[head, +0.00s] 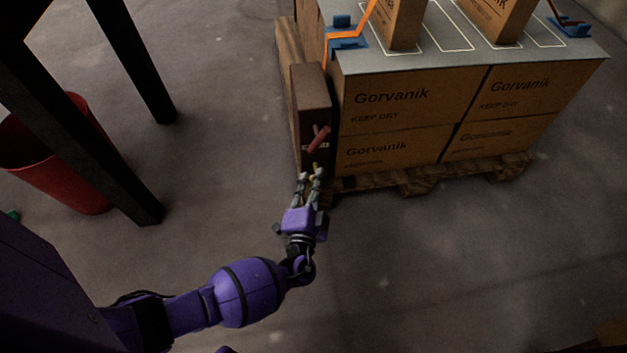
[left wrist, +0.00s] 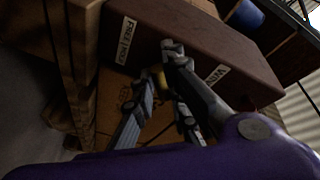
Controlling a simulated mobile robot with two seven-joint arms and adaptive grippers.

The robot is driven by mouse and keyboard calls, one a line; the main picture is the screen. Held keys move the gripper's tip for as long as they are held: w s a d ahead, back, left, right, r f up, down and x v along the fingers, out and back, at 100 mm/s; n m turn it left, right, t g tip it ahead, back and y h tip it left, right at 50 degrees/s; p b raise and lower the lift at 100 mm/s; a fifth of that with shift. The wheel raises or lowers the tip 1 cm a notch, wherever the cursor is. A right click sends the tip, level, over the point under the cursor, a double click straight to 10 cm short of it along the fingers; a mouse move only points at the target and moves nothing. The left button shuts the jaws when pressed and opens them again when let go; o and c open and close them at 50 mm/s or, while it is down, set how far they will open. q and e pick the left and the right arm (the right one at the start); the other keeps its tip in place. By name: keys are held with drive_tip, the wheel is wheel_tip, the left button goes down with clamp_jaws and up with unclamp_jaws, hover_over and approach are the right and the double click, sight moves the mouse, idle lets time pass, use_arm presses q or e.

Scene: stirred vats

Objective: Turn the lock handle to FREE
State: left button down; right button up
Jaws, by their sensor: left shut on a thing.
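A dark brown box (head: 311,92) stands upright at the pallet's left end, with a red handle (head: 318,139) on its front face. The box also fills the upper left wrist view (left wrist: 190,35), with a FREE label (left wrist: 126,40) and a second, partly covered label (left wrist: 217,75). My left gripper (head: 311,175) is at the box's lower front, below the red handle. It is shut on a small yellow handle (head: 315,167), apparently the lock handle. In the left wrist view only a bit of yellow (left wrist: 159,78) shows between the fingers; its exact angle is hidden. My right gripper is out of view.
Gorvanik cartons (head: 400,110) are stacked on a wooden pallet (head: 425,180) right of the box, under a grey top sheet (head: 480,55). A red bin (head: 55,160) and dark legs (head: 130,60) stand at left. The floor in front is clear.

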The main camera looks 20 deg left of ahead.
use_arm(q)
drive_tip(key=shift+d+f+n+y, duration=0.15)
drive_tip(key=shift+n+y, duration=0.15)
drive_tip(key=shift+n, duration=0.7)
drive_tip(key=c, duration=1.7)
unclamp_jaws()
drive_tip(key=shift+c, duration=0.2)
drive_tip(key=v, duration=1.2)
drive_tip(key=shift+f, duration=0.15)
